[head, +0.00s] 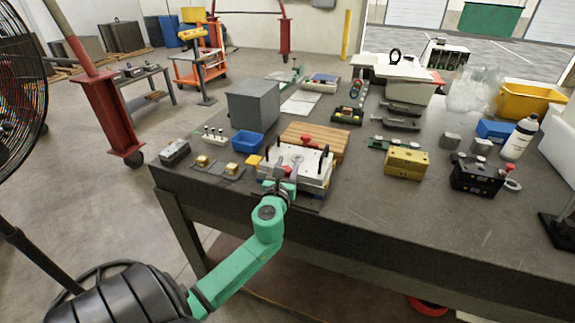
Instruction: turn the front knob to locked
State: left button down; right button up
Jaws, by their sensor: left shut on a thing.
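The mould base (309,163) is a pale metal block with black handles. It sits near the front edge of the dark table. A red knob (306,139) shows at its back edge. My left gripper (284,178) is at the middle of the block's front side, shut on the front knob (288,169). Only a small red part of that knob shows. The gripper hides the rest, so I cannot tell which way the knob points. My right gripper is out of view.
A wooden slatted board (320,139) lies behind the mould base. A blue bin (247,142) and a grey box (253,104) stand to the left. A yellow block (406,163) and a black block with a red knob (476,178) stand to the right.

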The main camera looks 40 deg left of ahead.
pick_arm(q)
jog(key=shift+m+h, duration=0.3)
jog(key=h, duration=0.1)
jog(key=m+t+h+b, duration=0.1)
jog(key=h, duration=0.1)
jog(key=shift+w+d+f+m, duration=0.1)
jog(key=shift+d+f+m, duration=0.15)
jog(key=shift+m, duration=0.15)
jog(key=m+h+b, duration=0.3)
jog(key=h+b, duration=0.2)
jog(key=d+m+g+h+b, duration=0.1)
jog(key=m+h+b, duration=0.2)
jog(key=h+b, duration=0.2)
jog(key=d+m+h+b, duration=0.1)
jog(key=m+h+b, duration=0.3)
jog(key=b, duration=0.3)
jog(key=shift+d+f+g+h, duration=0.1)
jog(key=shift+d+g+h, duration=0.1)
jog(key=shift+g+h, duration=0.15)
jog(key=shift+s+d+m+g+h+b, duration=0.1)
jog(key=shift+s+m+g+h+b, duration=0.15)
jog(key=shift+m+h+b, duration=0.25)
jog(key=m+g+h, duration=0.2)
jog(key=g+h, duration=0.1)
jog(key=d+m+g+h+p, duration=0.1)
jog(key=m+g+h, duration=0.1)
jog(key=shift+s+r, duration=0.4)
jog(key=shift+f+g, duration=0.1)
jog(key=shift+g, duration=0.2)
